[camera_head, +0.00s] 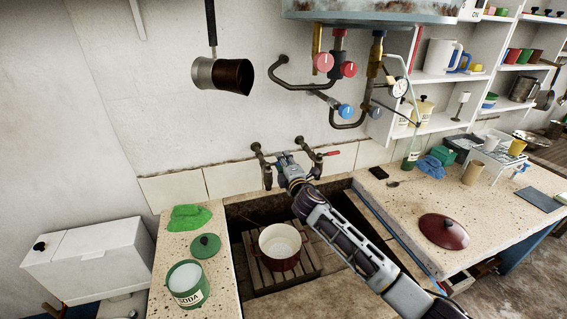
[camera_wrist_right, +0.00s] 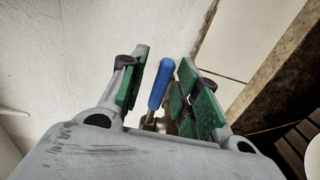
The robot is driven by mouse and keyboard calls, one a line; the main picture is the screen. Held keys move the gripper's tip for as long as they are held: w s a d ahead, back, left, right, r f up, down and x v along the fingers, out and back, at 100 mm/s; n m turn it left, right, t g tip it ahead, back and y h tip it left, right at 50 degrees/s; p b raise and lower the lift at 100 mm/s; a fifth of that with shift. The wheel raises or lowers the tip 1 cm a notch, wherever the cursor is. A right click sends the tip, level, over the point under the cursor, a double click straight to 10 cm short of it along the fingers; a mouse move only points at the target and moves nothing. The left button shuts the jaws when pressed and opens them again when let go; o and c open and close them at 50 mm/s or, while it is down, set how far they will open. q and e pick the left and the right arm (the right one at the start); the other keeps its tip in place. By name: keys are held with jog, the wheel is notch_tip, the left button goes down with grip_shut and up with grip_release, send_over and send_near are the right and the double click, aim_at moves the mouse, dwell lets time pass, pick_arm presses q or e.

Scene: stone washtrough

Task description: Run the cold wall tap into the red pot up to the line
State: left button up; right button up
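The red pot (camera_head: 298,262) stands upright on a slatted wooden rack in the stone trough, below the wall taps. Its pale inside looks empty; I cannot make out a line. A pale edge, probably the pot's (camera_wrist_right: 314,155), shows in the right wrist view. My right gripper (camera_head: 284,163) is at the left part of the wall tap (camera_head: 315,160). In the wrist view the blue lever (camera_wrist_right: 160,85) stands between the green pads of this gripper (camera_wrist_right: 156,88), with a gap on its left. The right tap has a red lever (camera_head: 331,154). My left gripper is not in view.
A speckled stone rim surrounds the trough (camera_head: 235,215). On its left are a green cloth (camera_head: 188,217), a green lid (camera_head: 206,246) and a soda tin (camera_head: 188,288). On the right counter (camera_head: 420,190) lies a dark red lid (camera_head: 443,232). Pipes and valves (camera_head: 340,90) hang above.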

grip_shut()
jog(key=shift+s+f+m+h+b, duration=0.1)
jog(key=shift+s+m+h+b, duration=0.2)
jog(key=shift+m+h+b, duration=0.35)
jog(key=m+h+b, duration=0.1)
jog(key=h, duration=0.1)
jog(key=s+m+h+b, duration=0.1)
jog(key=h, duration=0.1)
jog(key=s+m+h+b, duration=0.1)
jog(key=h, duration=0.1)
jog(key=shift+d+m+t+b, duration=0.15)
jog(key=shift+m+t+b, duration=0.15)
jog(key=shift+t, duration=0.1)
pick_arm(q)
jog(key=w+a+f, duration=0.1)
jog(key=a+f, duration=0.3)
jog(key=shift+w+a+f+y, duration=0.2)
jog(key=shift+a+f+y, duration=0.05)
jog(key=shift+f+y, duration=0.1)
pick_arm(e)
jog(key=shift+o, duration=0.7)
grip_release()
